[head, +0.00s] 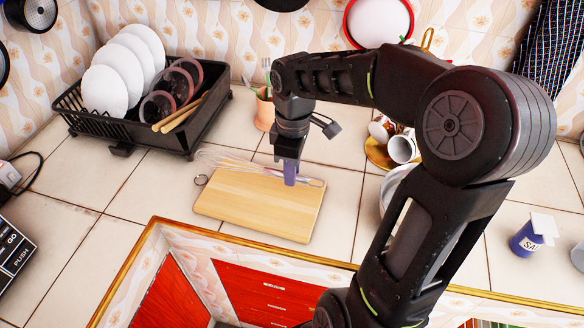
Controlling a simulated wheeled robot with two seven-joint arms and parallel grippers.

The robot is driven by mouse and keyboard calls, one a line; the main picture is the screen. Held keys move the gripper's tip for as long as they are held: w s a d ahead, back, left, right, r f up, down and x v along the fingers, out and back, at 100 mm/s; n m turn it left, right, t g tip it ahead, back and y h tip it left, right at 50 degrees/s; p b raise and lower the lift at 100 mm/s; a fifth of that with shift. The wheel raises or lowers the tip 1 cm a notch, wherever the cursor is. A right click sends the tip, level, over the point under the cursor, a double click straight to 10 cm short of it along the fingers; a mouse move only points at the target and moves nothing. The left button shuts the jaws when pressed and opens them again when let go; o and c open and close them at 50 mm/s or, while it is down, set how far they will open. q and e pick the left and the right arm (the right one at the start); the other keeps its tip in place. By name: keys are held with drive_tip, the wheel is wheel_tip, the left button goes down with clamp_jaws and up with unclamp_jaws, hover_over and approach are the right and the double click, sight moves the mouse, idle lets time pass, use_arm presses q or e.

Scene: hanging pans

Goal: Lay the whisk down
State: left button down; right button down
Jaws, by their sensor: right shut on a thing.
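The whisk (230,161) lies across the upper part of the wooden cutting board (258,207) in the head view. Its wire loops point left and reach past the board's back left corner, and its handle points right. My right gripper (290,178) comes down from above and is shut on the whisk's handle, covering part of it. The whisk is about level; I cannot tell whether it touches the board or hovers just above. My left gripper is not in view.
A terracotta pot (263,112) is behind my gripper. White cups (402,149) are at the right, partly behind my arm.

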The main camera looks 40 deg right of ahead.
sight(292, 201)
drive_tip(key=shift+f+b, duration=2.65)
drive_tip(key=shift+f, duration=1)
drive_tip(key=c, duration=1.2)
unclamp_jaws()
wheel_tip(292, 201, up, 8)
drive_tip(key=shift+s+f, duration=0.1)
